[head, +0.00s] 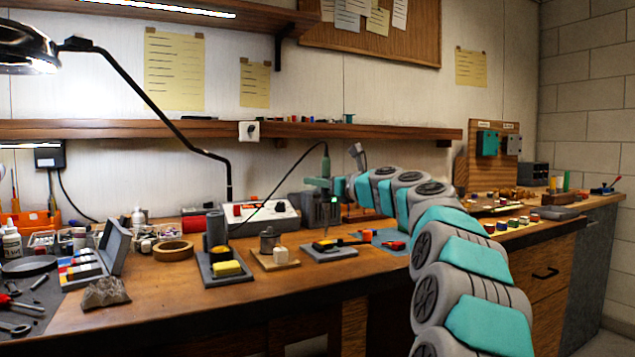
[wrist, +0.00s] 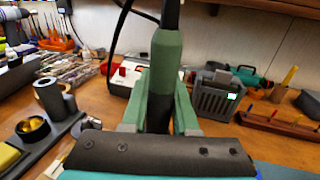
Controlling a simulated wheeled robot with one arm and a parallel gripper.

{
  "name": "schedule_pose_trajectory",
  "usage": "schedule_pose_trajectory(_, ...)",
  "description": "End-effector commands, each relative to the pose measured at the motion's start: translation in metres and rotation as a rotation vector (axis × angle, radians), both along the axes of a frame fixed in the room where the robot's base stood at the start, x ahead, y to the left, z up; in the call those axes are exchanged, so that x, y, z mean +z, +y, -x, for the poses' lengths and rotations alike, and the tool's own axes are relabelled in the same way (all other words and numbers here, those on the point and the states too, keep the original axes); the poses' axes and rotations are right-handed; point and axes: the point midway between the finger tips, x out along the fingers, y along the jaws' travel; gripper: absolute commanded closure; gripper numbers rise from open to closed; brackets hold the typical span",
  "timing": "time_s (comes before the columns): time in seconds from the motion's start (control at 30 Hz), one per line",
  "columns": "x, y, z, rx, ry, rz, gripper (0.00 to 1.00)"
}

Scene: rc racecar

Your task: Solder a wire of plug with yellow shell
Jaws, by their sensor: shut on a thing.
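My gripper (head: 327,184) is shut on a green soldering iron (head: 325,168), held upright with its cable running from the top. In the wrist view my gripper (wrist: 160,122) has its fingers around the iron's green handle (wrist: 165,75). The iron's tip points down above a small grey plate (head: 345,253). On that plate lies a small piece with a yellow shell (head: 323,244), which appears to be the plug, with dark and red parts beside it. I cannot tell whether the tip touches it. The wire is too small to make out, and the wrist view hides the plate.
A white soldering station (head: 262,217) stands behind. To the left are a grey stand with a yellow sponge (head: 226,268) and a wooden pad (head: 275,262) with a small pot. A lamp arm (head: 160,112) arches over the bench. A grey slotted box (wrist: 215,97) stands right of the iron.

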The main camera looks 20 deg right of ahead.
Motion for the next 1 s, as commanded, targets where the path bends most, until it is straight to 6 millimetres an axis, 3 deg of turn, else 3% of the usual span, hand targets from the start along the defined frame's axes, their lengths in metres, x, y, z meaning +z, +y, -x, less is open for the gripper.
schedule_pose_trajectory(1.0,-0.0070,-0.0001,0.0001,0.000,-0.001,0.001,1.00)
